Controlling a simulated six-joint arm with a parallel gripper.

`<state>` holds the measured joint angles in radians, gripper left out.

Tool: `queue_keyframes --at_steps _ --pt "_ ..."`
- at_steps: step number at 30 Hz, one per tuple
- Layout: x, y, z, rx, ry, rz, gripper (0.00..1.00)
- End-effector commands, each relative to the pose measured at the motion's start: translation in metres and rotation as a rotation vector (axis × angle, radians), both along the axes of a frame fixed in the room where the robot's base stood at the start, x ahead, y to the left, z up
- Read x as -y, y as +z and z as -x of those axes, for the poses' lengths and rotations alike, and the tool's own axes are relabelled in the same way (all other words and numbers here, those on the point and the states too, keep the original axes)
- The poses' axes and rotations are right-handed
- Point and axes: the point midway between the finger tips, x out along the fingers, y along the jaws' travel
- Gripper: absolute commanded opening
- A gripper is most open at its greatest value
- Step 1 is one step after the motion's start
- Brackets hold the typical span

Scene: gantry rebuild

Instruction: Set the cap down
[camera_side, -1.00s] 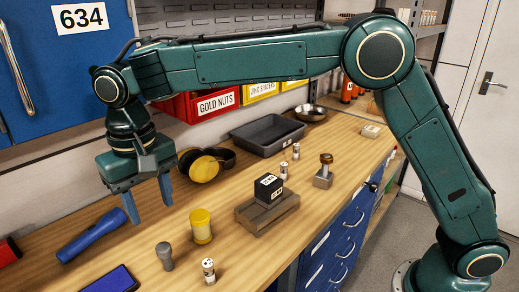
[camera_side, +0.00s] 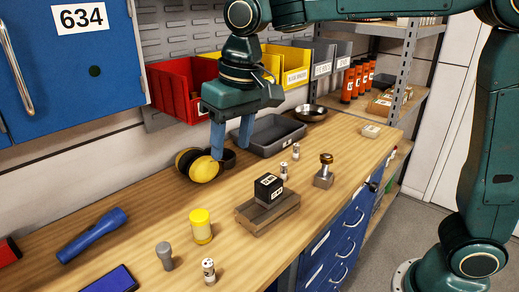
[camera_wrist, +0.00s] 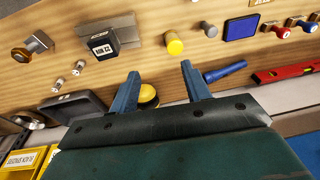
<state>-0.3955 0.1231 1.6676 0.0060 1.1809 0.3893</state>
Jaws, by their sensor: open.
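A jar (camera_side: 202,234) stands upright on the wooden bench with a yellow cap (camera_side: 200,215) on its top. In the wrist view the yellow cap (camera_wrist: 174,43) shows beyond my fingertips. No loose cap shows in either view. My gripper (camera_side: 230,150) points down with its fingers apart and nothing between them. In the side view it appears beside the yellow ear defenders (camera_side: 205,168), behind the jar and apart from it. In the wrist view my gripper (camera_wrist: 160,70) is also empty, with the ear defenders (camera_wrist: 148,95) partly hidden by a finger.
A black block sits on a wooden base (camera_side: 268,214) right of the jar. A grey tray (camera_side: 268,135) and red bin (camera_side: 180,90) are behind. A blue torch (camera_side: 92,234), grey knob-like part (camera_side: 164,255) and small battery-like cylinder (camera_side: 208,270) stand or lie around. Bare bench remains between them.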

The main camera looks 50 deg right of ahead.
Motion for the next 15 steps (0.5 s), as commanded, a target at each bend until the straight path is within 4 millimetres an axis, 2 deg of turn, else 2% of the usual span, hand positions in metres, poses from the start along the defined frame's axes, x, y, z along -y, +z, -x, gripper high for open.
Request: queue_keyframes --at_steps 1,6,15 --pt "0.014 0.005 0.010 0.017 -0.005 -0.004 0.48" --pt "0.050 0.014 0.040 0.072 -0.006 -0.009 0.48" --pt "0.104 0.013 0.101 0.166 -0.009 -0.002 0.48"
